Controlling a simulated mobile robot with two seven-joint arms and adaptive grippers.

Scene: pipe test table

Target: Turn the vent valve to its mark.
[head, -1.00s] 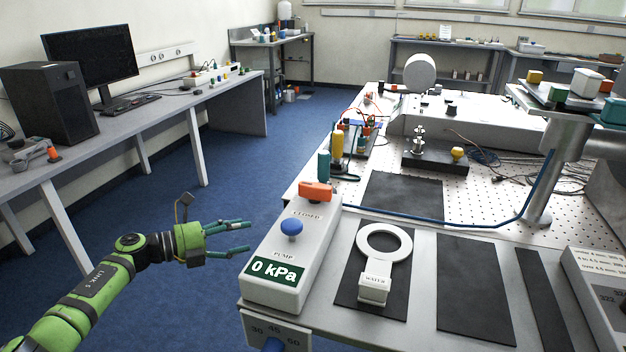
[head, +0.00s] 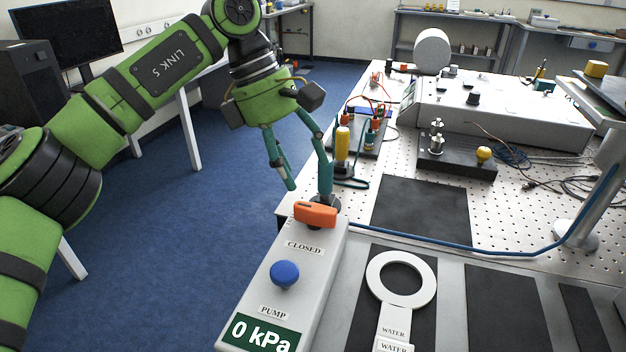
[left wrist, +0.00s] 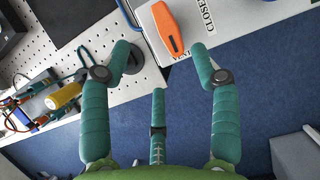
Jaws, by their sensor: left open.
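The vent valve's orange handle (head: 315,214) sits at the far end of the white pump box (head: 283,250), beyond a label reading CLOSED. In the left wrist view the orange handle (left wrist: 167,27) is at the top middle, with a dark mark near one end. My left gripper (head: 308,188) is open and empty, pointing down, just behind and above the handle in the head view. In the left wrist view its teal fingers (left wrist: 161,55) are spread, with the handle just beyond the tips and between their lines. Contact with the handle is not seen. My right gripper is not in view.
A blue knob (head: 285,274) labelled PUMP and a display (head: 262,335) reading 0 kPa are on the same box. A white ring (head: 401,262) lies to the right on a dark mat.

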